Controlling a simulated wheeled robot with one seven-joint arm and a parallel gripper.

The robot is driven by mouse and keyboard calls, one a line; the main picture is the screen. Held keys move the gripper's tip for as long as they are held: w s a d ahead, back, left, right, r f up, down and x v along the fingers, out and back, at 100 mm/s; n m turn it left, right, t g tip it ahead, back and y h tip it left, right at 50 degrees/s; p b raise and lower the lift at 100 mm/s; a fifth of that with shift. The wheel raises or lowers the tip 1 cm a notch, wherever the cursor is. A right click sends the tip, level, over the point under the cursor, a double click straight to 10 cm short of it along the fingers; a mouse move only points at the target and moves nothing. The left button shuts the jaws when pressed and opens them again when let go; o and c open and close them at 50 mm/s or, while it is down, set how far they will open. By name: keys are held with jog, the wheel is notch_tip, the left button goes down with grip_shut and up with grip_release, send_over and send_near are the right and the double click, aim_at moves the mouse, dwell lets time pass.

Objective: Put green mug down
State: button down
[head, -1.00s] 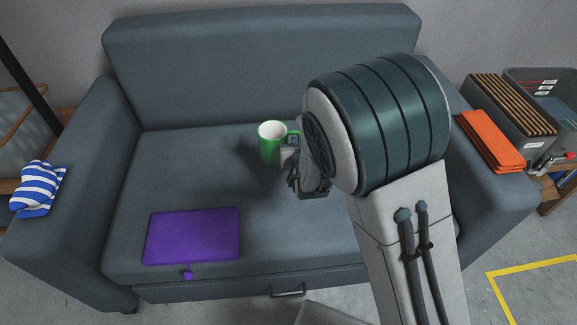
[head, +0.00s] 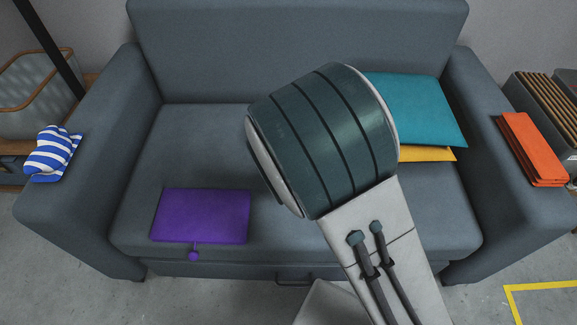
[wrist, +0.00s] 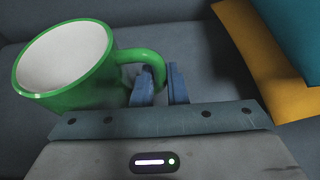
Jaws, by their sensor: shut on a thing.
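The green mug (wrist: 95,88) with a white inside shows in the wrist view at the left, its opening tilted toward the camera. My gripper (wrist: 160,84) is shut on the mug's handle with its blue fingers. The grey sofa seat (wrist: 205,62) lies behind the mug; I cannot tell whether the mug touches it. In the head view my arm hides both the mug and the gripper in front of the sofa (head: 300,40).
A purple laptop-like flat item (head: 202,215) lies on the seat's left front. Teal (head: 415,108) and yellow (head: 425,154) cushions lie on the right. Orange cloth (head: 532,150) and a striped blue-white cloth (head: 53,152) rest on the armrests. The seat's left rear is clear.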

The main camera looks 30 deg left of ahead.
jog(key=s+f, duration=0.1)
jog(key=s+a+f+b, duration=0.1)
jog(key=s, duration=0.1)
jog(key=s+a+f, duration=0.1)
jog(key=s, duration=0.1)
jog(key=shift+a+f+b, duration=0.2)
jog(key=shift+f+b, duration=0.05)
jog(key=shift+b, duration=0.05)
jog(key=shift+f+b, duration=1.1)
jog(key=shift+f, duration=0.75)
jog(key=shift+f, duration=0.2)
jog(key=c, duration=1.5)
grip_release()
jog(key=shift+o, duration=0.2)
jog(key=shift+r, duration=0.1)
jog(key=shift+s+r, duration=0.15)
jog(key=shift+r, duration=0.1)
jog(key=p+v, duration=0.4)
jog(key=v, duration=0.7)
jog(key=shift+s+d, duration=0.2)
jog(key=shift+s, duration=0.1)
